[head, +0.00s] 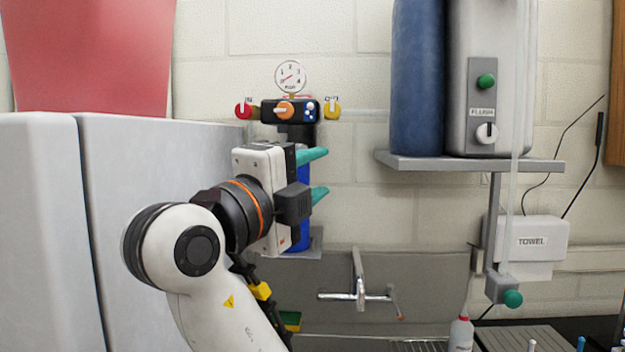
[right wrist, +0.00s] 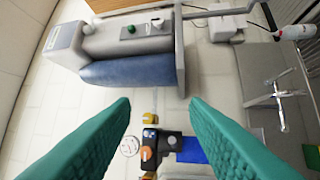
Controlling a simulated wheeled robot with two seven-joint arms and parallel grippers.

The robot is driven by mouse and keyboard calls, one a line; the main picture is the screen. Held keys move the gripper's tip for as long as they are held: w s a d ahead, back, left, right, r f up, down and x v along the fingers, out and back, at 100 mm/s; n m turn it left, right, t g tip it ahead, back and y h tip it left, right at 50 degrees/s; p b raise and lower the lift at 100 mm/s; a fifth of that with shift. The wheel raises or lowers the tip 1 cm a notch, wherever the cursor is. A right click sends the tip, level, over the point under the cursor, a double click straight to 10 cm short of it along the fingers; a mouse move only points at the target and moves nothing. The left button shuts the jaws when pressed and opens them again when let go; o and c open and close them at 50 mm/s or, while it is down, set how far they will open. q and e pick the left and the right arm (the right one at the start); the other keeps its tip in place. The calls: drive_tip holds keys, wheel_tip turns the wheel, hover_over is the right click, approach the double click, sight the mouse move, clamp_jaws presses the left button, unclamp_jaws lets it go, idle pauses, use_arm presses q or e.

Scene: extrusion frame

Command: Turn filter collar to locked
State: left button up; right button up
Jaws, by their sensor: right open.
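The filter unit has a black head (head: 268,111) with an orange knob (head: 284,110) on the wall, and a blue housing (head: 303,234) below it. A dark collar-like part (head: 301,133) sits between head and housing; I cannot make out lock marks on it. In the right wrist view the blue housing (right wrist: 190,150) and orange knob (right wrist: 146,153) show low between the fingers. My right gripper (head: 322,174) is open, its teal fingers pointing right, and hides much of the housing in the head view. It also shows in the right wrist view (right wrist: 160,100), empty. My left gripper is not in view.
A red knob (head: 243,110), a yellow knob (head: 332,109) and a gauge (head: 290,76) surround the head. A shelf (head: 470,163) with a blue tank (head: 419,75) juts out at right. A faucet (head: 359,285) stands lower. A grey cabinet (head: 150,230) is at left.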

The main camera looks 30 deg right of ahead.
drive_tip(key=shift+w+f, duration=0.1)
drive_tip(key=shift+w, duration=0.1)
drive_tip(key=shift+w+d, duration=0.2)
drive_tip(key=c, duration=0.4)
drive_tip(key=w+d+n+t, duration=0.1)
drive_tip(key=w, duration=0.1)
drive_tip(key=w+d+n+t+y, duration=0.1)
drive_tip(key=w, duration=0.1)
drive_tip(key=w+d+r+n+t+p, duration=0.1)
drive_tip(key=w, duration=0.1)
drive_tip(key=shift+d+n+t, duration=0.3)
drive_tip(key=shift+d+t, duration=0.1)
clamp_jaws()
drive_tip(key=w+d+f+n+t+y+p, duration=0.1)
drive_tip(key=w+d+n+t+y+p, duration=0.1)
drive_tip(key=w+d+n+t+y, duration=0.35)
drive_tip(key=d+n+y+p, duration=0.2)
drive_tip(key=d+y, duration=0.6)
drive_tip(key=y, duration=0.4)
drive_tip(key=w+a+r+p, duration=0.1)
drive_tip(key=w+a+p, duration=0.3)
drive_tip(key=w+p, duration=0.4)
drive_tip(key=shift+w+r+p, duration=0.25)
drive_tip(key=shift+w+p, duration=0.1)
drive_tip(key=shift+w, duration=0.9)
